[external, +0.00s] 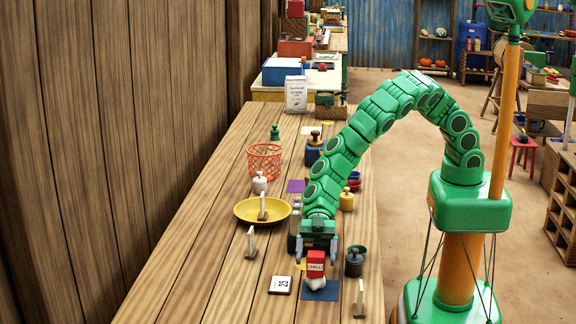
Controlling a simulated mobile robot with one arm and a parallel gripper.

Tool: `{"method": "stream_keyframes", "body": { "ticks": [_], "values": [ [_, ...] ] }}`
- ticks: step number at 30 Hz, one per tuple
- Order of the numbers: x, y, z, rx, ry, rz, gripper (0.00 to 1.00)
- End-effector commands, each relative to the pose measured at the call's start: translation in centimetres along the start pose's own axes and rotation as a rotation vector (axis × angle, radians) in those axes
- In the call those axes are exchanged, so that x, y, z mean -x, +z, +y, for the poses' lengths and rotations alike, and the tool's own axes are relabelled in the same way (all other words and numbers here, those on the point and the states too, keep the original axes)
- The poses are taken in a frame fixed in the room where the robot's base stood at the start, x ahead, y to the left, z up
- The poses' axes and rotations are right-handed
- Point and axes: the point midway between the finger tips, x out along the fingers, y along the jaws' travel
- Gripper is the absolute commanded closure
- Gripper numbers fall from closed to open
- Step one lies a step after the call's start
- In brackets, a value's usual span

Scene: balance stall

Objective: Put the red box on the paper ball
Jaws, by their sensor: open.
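The red box (315,268), marked CHILI, stands about upright on top of the white paper ball (317,283). The two appear to touch. The paper ball sits on a blue square (329,294) near the front of the wooden table. My gripper (317,256) points down at the top of the red box, its grey fingers open on either side. Whether a finger touches the box cannot be told. The underside of the box and its contact with the ball are small in view.
A yellow dish (246,212) and an orange wire basket (264,163) are further back. The table's front left is clear.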

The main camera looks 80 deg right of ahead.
Motion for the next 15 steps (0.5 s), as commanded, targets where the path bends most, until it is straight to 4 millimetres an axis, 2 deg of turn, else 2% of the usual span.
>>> {"method": "stream_keyframes", "body": {
  "ticks": [8,15],
  "values": [
    [0.5,-0.3,0.0,0.000,0.001,0.000,0.18],
    [2.9,-0.3,0.0,0.001,0.001,-0.001,0.18]
  ]
}}
